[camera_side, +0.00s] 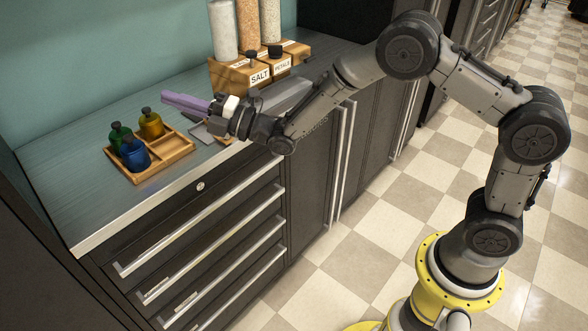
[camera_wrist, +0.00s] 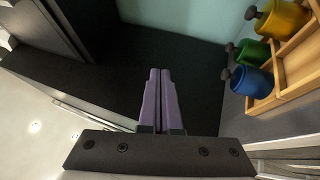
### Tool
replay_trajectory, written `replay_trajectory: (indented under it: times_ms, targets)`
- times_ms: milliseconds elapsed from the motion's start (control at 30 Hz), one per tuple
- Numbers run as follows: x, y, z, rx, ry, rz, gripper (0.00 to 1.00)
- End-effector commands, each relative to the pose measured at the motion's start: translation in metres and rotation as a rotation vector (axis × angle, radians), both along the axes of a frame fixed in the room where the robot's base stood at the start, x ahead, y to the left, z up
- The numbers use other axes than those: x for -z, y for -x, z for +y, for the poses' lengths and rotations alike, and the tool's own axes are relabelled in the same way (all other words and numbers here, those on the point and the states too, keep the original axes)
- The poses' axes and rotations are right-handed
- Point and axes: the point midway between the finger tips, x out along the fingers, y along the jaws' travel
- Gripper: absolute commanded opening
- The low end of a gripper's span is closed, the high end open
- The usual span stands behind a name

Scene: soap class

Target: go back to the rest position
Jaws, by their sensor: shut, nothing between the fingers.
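My gripper (camera_side: 187,103) has long purple fingers. In the side view it reaches out level over the counter, above and behind the wooden tray (camera_side: 178,157). In the wrist view the fingers of my gripper (camera_wrist: 160,73) lie close together with nothing between them. The arm stretches from its yellow base on the floor across to the counter.
The tray holds green (camera_side: 119,136), blue (camera_side: 135,155) and yellow (camera_side: 151,126) bottles with dark stoppers; its right-hand part is empty. Wooden boxes labelled SALT (camera_side: 260,77) and PETALS (camera_side: 282,66), with tall filled cylinders, stand behind. The counter's left part (camera_side: 62,165) is clear.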

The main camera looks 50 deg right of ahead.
Motion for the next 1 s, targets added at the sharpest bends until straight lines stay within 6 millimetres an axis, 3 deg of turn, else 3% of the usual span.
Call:
replay_trajectory:
  times_ms: [33,200,300,433,533,667,900,1000]
  targets:
    - [-0.041,0.001,-0.017,0.036,-0.023,0.011,0.00]
    - [-0.131,0.029,-0.075,0.152,-0.142,0.156,0.00]
    - [-0.163,0.062,-0.109,0.224,-0.244,0.270,0.00]
    - [-0.178,0.114,-0.146,0.313,-0.398,0.433,0.00]
    - [-0.173,0.159,-0.168,0.380,-0.532,0.566,0.00]
    - [-0.147,0.219,-0.188,0.473,-0.719,0.750,0.00]
    - [-0.059,0.324,-0.198,0.691,-1.061,1.139,0.00]
    - [-0.018,0.358,-0.196,0.816,-1.167,1.305,0.00]
